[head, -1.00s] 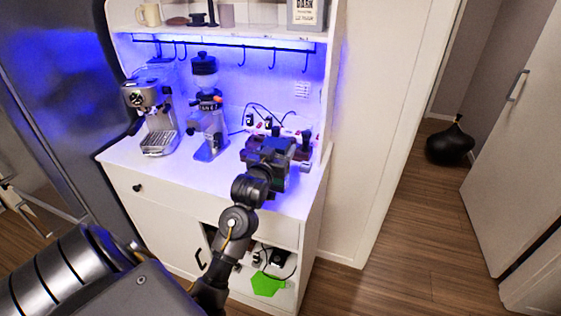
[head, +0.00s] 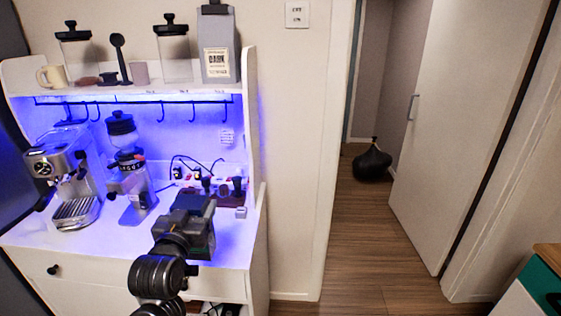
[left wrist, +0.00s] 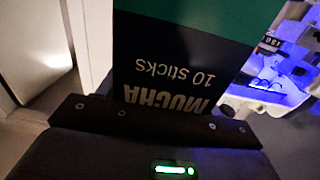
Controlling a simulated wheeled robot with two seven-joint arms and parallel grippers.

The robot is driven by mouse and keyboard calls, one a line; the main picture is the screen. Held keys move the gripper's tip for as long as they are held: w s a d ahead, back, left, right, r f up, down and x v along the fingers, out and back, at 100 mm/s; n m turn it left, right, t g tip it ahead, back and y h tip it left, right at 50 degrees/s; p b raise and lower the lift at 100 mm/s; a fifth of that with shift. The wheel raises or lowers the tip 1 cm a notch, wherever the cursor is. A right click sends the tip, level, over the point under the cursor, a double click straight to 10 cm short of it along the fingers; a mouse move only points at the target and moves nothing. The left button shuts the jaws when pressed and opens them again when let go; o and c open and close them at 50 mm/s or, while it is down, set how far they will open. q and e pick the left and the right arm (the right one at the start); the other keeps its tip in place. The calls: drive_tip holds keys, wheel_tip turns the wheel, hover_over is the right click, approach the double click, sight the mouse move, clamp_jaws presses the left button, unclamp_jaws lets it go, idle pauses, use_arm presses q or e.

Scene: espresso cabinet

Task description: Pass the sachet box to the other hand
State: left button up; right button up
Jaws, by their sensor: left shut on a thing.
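The sachet box (left wrist: 178,62) fills the upper middle of the left wrist view. In the head view the gripper is in front of the cabinet's counter, and the box is mostly hidden by the gripper and hard to make out. My right gripper is not in view.
The white cabinet counter (head: 100,246) holds an espresso machine (head: 66,180), a grinder (head: 130,170) and small tools at the right. Jars and a mug (head: 52,76) stand on the shelf above. Open wooden floor (head: 365,235) lies to the right, with a black vase (head: 372,163).

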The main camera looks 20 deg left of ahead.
use_arm(q)
drive_tip(key=d+f+m+h+b, duration=0.2)
drive_tip(key=d+f, duration=0.3)
drive_tip(key=d, duration=0.4)
drive_tip(key=d+f+m+t+h+b, duration=0.1)
drive_tip(key=d+f+h+b, duration=0.1)
drive_tip(key=d+f, duration=0.4)
drive_tip(key=d+h, duration=0.1)
drive_tip(key=d, duration=0.2)
drive_tip(key=shift+f+m+h, duration=0.15)
drive_tip(key=shift+m+h, duration=0.25)
drive_tip(key=shift+s+d, duration=0.1)
drive_tip(key=shift+d, duration=0.05)
